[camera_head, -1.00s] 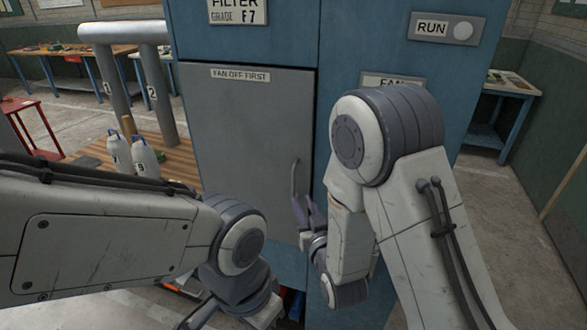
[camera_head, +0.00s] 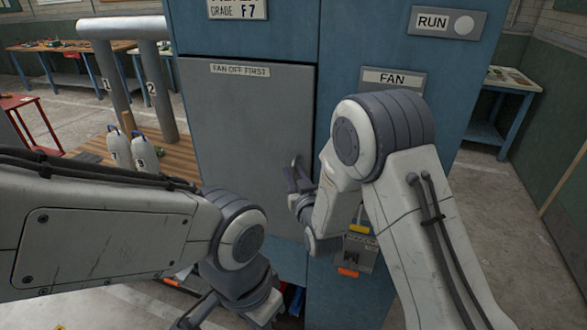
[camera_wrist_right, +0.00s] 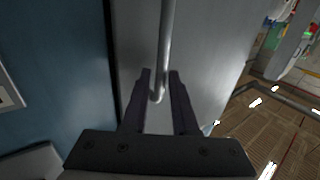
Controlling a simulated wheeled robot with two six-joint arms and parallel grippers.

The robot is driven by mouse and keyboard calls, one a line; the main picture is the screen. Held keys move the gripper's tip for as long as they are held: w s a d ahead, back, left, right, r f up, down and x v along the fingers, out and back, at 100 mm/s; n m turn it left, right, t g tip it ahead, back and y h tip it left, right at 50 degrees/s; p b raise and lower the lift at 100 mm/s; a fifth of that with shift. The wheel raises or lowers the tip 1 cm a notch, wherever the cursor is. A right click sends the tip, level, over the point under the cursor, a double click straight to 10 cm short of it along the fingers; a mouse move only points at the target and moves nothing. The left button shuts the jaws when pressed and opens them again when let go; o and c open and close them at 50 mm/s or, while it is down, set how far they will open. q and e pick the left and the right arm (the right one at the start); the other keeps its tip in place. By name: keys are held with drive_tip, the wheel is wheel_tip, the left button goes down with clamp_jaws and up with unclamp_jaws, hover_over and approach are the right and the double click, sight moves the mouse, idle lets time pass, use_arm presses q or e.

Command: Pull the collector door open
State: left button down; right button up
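The grey collector door (camera_head: 235,130), labelled FAN OFF FIRST, looks closed in the front of the blue cabinet. Its bar handle (camera_wrist_right: 167,40) shows in the right wrist view; in the head view my right gripper mostly covers it. My right gripper (camera_head: 296,172) is at the handle near the door's right edge. In the right wrist view its two fingers (camera_wrist_right: 160,78) are apart, one on each side of the handle's lower end, with gaps visible. My left gripper (camera_head: 207,312) is low at the bottom edge, away from the door; its fingers are partly cut off.
A RUN panel (camera_head: 446,23) and a FAN plate (camera_head: 392,79) are on the blue cabinet (camera_head: 345,40). Two white bottles (camera_head: 144,152) stand left of the door by grey pipes (camera_head: 163,95). Workbenches stand at both sides.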

drive_tip(key=shift+w, duration=0.2)
clamp_jaws()
idle(1.4)
